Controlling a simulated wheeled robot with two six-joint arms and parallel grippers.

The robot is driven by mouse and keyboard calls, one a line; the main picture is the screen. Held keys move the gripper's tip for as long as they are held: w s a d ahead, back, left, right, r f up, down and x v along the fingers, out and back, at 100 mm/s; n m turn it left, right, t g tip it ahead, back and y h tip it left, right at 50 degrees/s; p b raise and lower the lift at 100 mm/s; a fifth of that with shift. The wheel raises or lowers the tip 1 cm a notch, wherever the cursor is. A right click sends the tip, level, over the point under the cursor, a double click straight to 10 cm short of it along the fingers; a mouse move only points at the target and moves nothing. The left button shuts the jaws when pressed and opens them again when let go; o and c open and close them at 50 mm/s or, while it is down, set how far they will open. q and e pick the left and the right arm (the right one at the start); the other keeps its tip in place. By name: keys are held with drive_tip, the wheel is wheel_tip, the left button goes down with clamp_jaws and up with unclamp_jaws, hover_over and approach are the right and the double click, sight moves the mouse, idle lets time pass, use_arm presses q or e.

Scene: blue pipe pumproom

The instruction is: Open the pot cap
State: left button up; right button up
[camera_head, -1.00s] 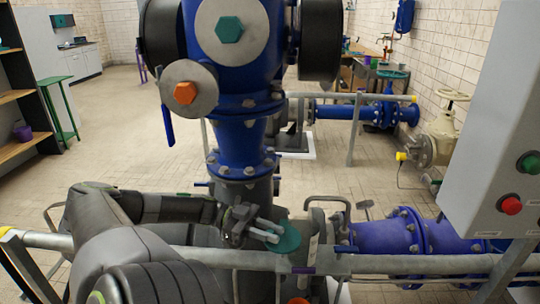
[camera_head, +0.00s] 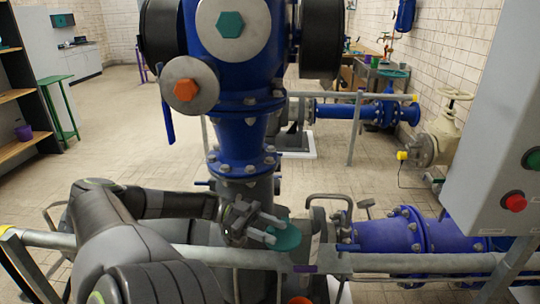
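A teal round disc (camera_head: 287,239), which looks like the pot cap, sits low in the middle, just behind the front rail. My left gripper (camera_head: 276,230) reaches in from the left, its two fingers apart, with the tips at the disc's left edge and partly over it. I see nothing held between the fingers; whether they touch the disc I cannot tell. What lies under the disc is mostly hidden by the rail. My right gripper is not in view.
A grey rail (camera_head: 400,264) runs across the front. A large blue pump column (camera_head: 240,140) rises directly behind my gripper. Blue pipes (camera_head: 405,234) lie to the right, and a grey control box (camera_head: 500,150) with red and green buttons stands at the far right.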

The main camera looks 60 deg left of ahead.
use_arm(q)
drive_tip(key=b+v, duration=0.4)
drive_tip(key=v, duration=1.3)
drive_tip(key=shift+a, duration=0.2)
